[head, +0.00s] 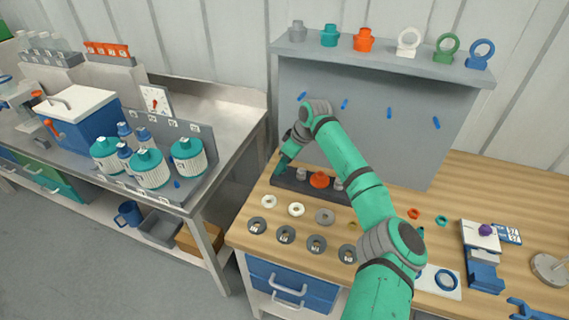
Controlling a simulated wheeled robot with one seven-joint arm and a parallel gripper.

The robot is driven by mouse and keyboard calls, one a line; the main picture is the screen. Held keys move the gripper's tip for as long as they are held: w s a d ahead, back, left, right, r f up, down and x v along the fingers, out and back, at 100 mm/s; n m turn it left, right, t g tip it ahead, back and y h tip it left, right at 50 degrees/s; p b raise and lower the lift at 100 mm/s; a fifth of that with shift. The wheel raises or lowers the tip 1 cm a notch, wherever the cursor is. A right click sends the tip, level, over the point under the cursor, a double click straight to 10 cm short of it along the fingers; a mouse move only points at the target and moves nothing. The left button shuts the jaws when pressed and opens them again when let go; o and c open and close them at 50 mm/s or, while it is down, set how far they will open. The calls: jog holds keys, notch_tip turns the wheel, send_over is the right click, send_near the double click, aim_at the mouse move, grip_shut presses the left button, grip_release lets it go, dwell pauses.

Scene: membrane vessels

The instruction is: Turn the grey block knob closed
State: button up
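A long dark grey block (289,182) lies at the back left of the wooden bench, below the grey back panel. An orange round part (319,180) stands on it, with a small grey part (301,174) to its left and another grey part (338,184) to its right. I cannot tell for sure which of these is the grey block knob. My gripper (279,170) points down at the block's left end, left of the grey part. Its fingers are too small to read, and contact with anything there cannot be told.
Pale and grey rings (297,209) lie in front of the block. My arm crosses the bench and hides part of it. A shelf (385,55) with coloured fittings tops the back panel. A blue stand (484,270) is at right. A steel bench (215,120) with white-and-teal vessels is at left.

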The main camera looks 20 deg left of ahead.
jog(key=c, duration=1.1)
jog(key=shift+o, duration=0.2)
jog(key=shift+m, duration=0.3)
jog(key=m+t, duration=0.1)
jog(key=m, duration=0.3)
jog(key=shift+s+a+m+t+h, duration=0.2)
jog(key=shift+m+t+h, duration=0.1)
jog(key=shift+t, duration=0.1)
jog(key=m+t+h, duration=0.1)
jog(key=m, duration=0.3)
jog(key=shift+s+a+m, duration=0.1)
jog(key=shift+m, duration=0.2)
jog(key=m+h, duration=0.1)
jog(key=m, duration=0.2)
jog(key=shift+a+r+m+t+h, duration=0.1)
jog(key=shift+a+m+t+h, duration=0.1)
jog(key=shift+m+t+h, duration=0.15)
jog(key=shift+m+h, duration=0.95)
jog(key=shift+m, duration=1.3)
